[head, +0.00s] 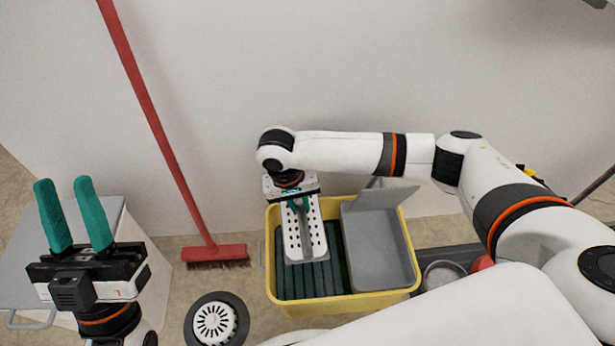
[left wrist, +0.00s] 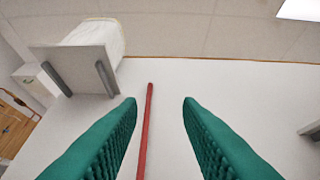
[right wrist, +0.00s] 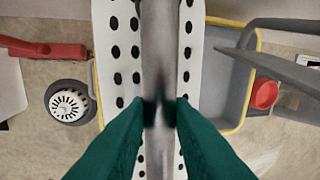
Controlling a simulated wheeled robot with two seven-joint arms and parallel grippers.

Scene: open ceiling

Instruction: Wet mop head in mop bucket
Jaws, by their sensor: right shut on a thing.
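A white plate with rows of holes (head: 305,238), seemingly the mop head, is over the left part of the yellow mop bucket (head: 375,304). Dark slats (head: 325,277) show beneath the plate; I cannot tell whether they touch. My right gripper (head: 299,208) reaches down over it. In the right wrist view, this gripper (right wrist: 160,106) is shut on a grey bar (right wrist: 158,50) in front of the white plate (right wrist: 113,60). A grey wringer insert (head: 380,260) fills the bucket's right part. My left gripper (head: 67,183) is open and empty, pointing up at the left.
A red broom (head: 220,252) leans on the white wall left of the bucket. A round dark thing with a white vented top (head: 214,322) sits on the floor near it. A pale box (head: 148,240) stands at left. A grey pail (head: 441,274) and red item (head: 481,263) are at right.

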